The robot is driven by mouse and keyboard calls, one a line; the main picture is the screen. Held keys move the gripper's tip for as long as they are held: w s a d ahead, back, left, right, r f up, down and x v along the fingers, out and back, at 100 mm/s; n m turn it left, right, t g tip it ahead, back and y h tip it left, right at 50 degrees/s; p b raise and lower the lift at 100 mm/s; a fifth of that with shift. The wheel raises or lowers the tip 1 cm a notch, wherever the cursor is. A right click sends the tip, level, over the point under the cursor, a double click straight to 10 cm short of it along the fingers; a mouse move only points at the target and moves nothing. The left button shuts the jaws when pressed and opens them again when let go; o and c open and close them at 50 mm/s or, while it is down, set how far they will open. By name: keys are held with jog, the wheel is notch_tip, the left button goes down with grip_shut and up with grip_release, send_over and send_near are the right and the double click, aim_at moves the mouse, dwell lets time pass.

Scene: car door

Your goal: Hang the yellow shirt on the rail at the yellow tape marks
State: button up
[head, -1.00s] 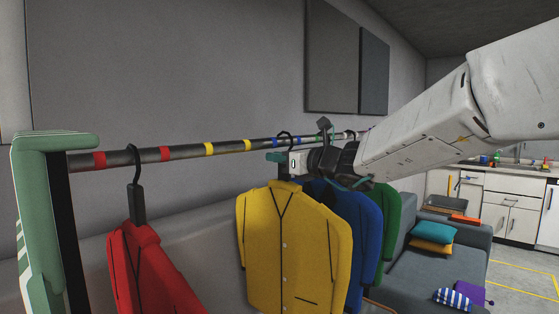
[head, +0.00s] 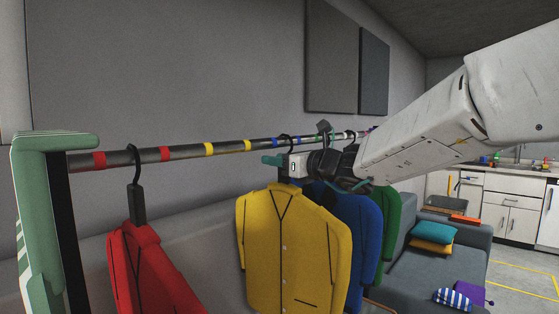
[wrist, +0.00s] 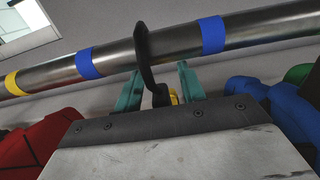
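The yellow shirt (head: 292,245) hangs upright on a dark hanger. Its hook (head: 285,141) is at the rail between two blue tape marks; the wrist view shows the hook (wrist: 144,55) passing in front of the rail between them. My gripper (head: 272,160) is just above the shirt's collar. In the wrist view my gripper (wrist: 160,85) has its teal fingers apart, one on each side of the hanger's neck, with visible gaps. The two yellow tape marks (head: 228,147) are further left on the rail (head: 190,152).
A red shirt (head: 150,270) hangs left, below the red tape marks (head: 132,156). A blue shirt (head: 363,225) and a green shirt (head: 388,215) hang close behind the yellow one on the right. A green end post (head: 40,220) holds the rail. The rail by the yellow marks is free.

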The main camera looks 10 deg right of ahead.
jog(key=shift+s, duration=0.1)
send_over(298, 196)
jog(key=d, duration=0.1)
jog(key=shift+d, duration=0.15)
jog(key=shift+s+d, duration=0.1)
jog(key=s+a+f+n+g, duration=0.1)
jog(key=f+n, duration=0.1)
jog(key=s+a+f+n+g, duration=0.1)
jog(key=s+f+n, duration=0.1)
jog(key=n, duration=0.1)
jog(key=s+a+f+n+g, duration=0.1)
jog(key=f+n+g, duration=0.1)
jog(key=n, duration=0.1)
jog(key=shift+s+y, duration=0.35)
jog(key=shift+y, duration=0.05)
jog(key=s+a+f+n+g+h, duration=0.1)
jog(key=s+f+n+g+h, duration=0.2)
jog(key=s+f+n+g, duration=0.55)
jog(key=s+d+f+n+h, duration=0.3)
jog(key=s+d+n+h, duration=0.1)
jog(key=s, duration=0.6)
jog(key=s+d+f+n+h, duration=0.4)
jog(key=s+d+n, duration=0.2)
jog(key=s, duration=0.5)
jog(key=shift+d+n+g, duration=0.15)
jog(key=shift+n+g, duration=0.2)
jog(key=shift+n, duration=0.8)
jog(key=shift+f, duration=0.1)
